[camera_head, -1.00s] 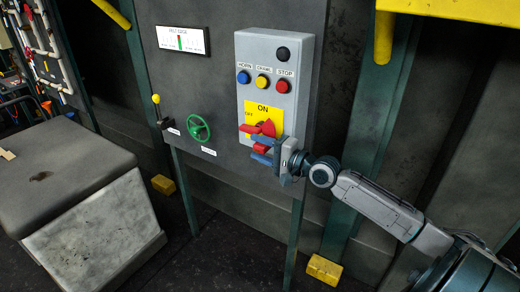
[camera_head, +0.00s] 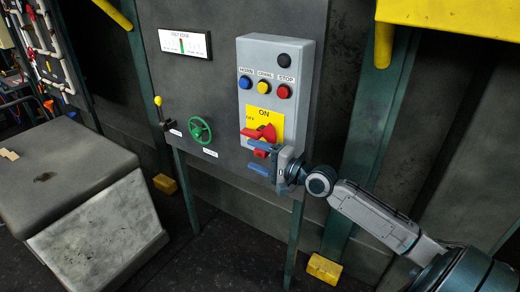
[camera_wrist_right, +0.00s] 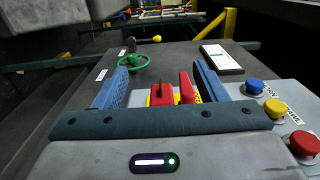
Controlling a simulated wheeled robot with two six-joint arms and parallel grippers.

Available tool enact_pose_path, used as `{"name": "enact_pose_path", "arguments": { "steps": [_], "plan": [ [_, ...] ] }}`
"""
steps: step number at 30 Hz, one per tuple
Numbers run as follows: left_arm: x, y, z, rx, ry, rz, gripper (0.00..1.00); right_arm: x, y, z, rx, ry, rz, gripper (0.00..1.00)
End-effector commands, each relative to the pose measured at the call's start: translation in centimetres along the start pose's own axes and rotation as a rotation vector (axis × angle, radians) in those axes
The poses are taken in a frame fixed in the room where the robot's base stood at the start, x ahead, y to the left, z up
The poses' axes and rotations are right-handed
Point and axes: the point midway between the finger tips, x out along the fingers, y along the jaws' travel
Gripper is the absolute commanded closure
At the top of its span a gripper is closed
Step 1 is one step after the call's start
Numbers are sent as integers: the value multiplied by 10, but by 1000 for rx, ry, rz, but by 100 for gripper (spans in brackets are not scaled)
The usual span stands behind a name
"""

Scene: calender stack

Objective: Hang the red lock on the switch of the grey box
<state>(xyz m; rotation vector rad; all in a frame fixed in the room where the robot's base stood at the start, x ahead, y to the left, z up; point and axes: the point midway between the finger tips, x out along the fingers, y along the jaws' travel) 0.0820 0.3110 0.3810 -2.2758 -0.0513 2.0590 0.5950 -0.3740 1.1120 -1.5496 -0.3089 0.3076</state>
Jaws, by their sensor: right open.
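The grey box (camera_head: 297,105) on the panel carries a red switch (camera_head: 262,132) on a yellow plate. The red lock (camera_head: 262,154) shows just below the switch, partly hidden by my gripper; I cannot tell whether its shackle is around the switch. My right gripper (camera_head: 257,158) is open in front of the box's lower part, one blue finger above the lock and one below. In the right wrist view two red parts show between the spread fingers (camera_wrist_right: 162,88): the lock (camera_wrist_right: 162,95) at left and the switch (camera_wrist_right: 187,88) at right, close together. My left gripper is not in view.
Blue (camera_head: 245,82), yellow (camera_head: 263,87) and red (camera_head: 283,91) buttons sit above the switch. A green handwheel (camera_head: 200,130) and a yellow-knobbed lever (camera_head: 158,102) are on the panel at left. A grey block (camera_head: 70,180) stands further left.

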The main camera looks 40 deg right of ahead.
Motion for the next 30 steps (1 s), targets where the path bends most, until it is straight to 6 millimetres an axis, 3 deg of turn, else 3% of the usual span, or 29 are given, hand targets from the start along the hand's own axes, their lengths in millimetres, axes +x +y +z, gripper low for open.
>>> {"name": "enact_pose_path", "arguments": {
  "steps": [18,30],
  "plan": [
    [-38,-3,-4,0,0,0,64,0,-2,43,3,0,0,35],
    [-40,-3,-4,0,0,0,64,0,0,49,-1,1,0,35]
  ]
}}
